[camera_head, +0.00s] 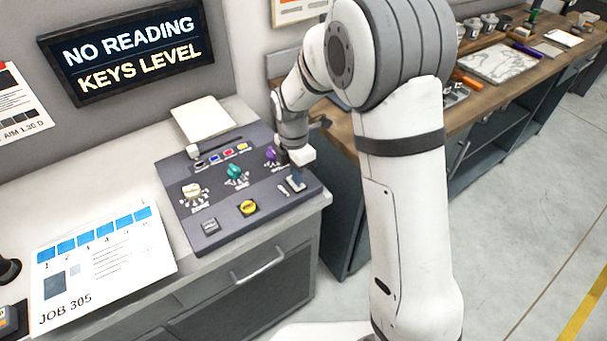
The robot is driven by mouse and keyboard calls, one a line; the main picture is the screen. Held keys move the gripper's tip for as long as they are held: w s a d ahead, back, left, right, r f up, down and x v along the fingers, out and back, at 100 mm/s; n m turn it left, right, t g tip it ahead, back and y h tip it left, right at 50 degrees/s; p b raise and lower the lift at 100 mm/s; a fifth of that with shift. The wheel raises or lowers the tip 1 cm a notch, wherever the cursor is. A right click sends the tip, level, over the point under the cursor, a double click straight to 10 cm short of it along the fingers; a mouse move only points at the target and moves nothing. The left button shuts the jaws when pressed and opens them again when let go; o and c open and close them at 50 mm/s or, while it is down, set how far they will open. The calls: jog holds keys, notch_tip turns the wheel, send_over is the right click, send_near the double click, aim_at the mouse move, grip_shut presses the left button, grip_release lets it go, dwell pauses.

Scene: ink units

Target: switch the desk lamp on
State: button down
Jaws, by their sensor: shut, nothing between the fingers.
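I cannot make out a desk lamp in this view. A dark rounded object (8,270) is cut off by the left edge, and I cannot tell what it is. My gripper (297,181) is shut and empty. It points down over the right end of a dark grey control console (215,222), close to a small pale handle or switch (292,186). I cannot tell whether the fingertips touch it. The console also bears a white knob (192,191), a teal knob (235,173), a purple knob (270,153) and a yellow button (249,208).
A job sheet (100,262) lies left of the console, and a pale pad (203,121) lies behind it. A lit sign (132,50) on the wall reads "NO READING KEYS LEVEL". A wooden bench (480,85) with tools stands at the right. The floor (520,200) beside it is clear.

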aim_at(300, 186)
jog(key=shift+w+a+r, duration=0.1)
jog(key=shift+w+a, duration=0.05)
jog(key=shift+w, duration=0.15)
jog(key=shift+r, duration=0.15)
jog(key=shift+r+p, duration=0.35)
jog(key=shift+p, duration=0.05)
notch_tip(300, 186, up, 13)
jog(key=s, duration=0.1)
jog(key=shift+s+d, duration=0.2)
jog(key=shift+d, duration=0.25)
jog(key=s+d+r+m+t, duration=0.1)
jog(key=s+d+m+t, duration=0.1)
jog(key=s+d+m, duration=0.5)
jog(key=s+d+r+m+t, duration=0.2)
jog(key=s+d+m, duration=0.5)
jog(key=s+m, duration=0.6)
jog(key=m, duration=0.4)
jog(key=shift+s+d+r+m+y, duration=0.2)
jog(key=shift+s+d+m+y, duration=0.1)
jog(key=shift+d, duration=0.1)
